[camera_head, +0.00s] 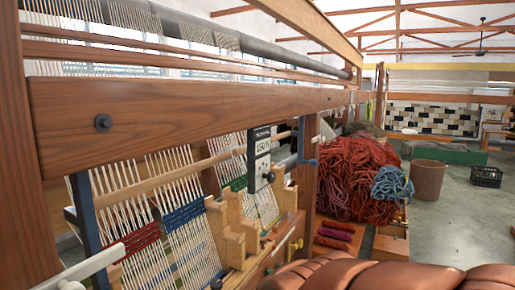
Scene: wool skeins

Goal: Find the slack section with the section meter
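A wooden loom frame fills the left and middle of the head view, with a thick front beam (190,115). Pale warp threads hang below it in separate sections. One section (140,239) carries a red band, the one beside it (184,213) a blue band, and one farther along (238,184) a green band. A black-and-white meter (260,160) with a small display and a dark knob hangs upright at the loom's far part, in front of the threads; its reading is too small to be sure of. No slack section can be told. My gripper is not in view.
A big heap of red wool (352,178) with a blue skein (391,184) lies right of the loom. A brown bin (428,180) and a black crate (486,176) stand on open floor (455,215). Brown rounded shapes (390,276) fill the bottom right edge.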

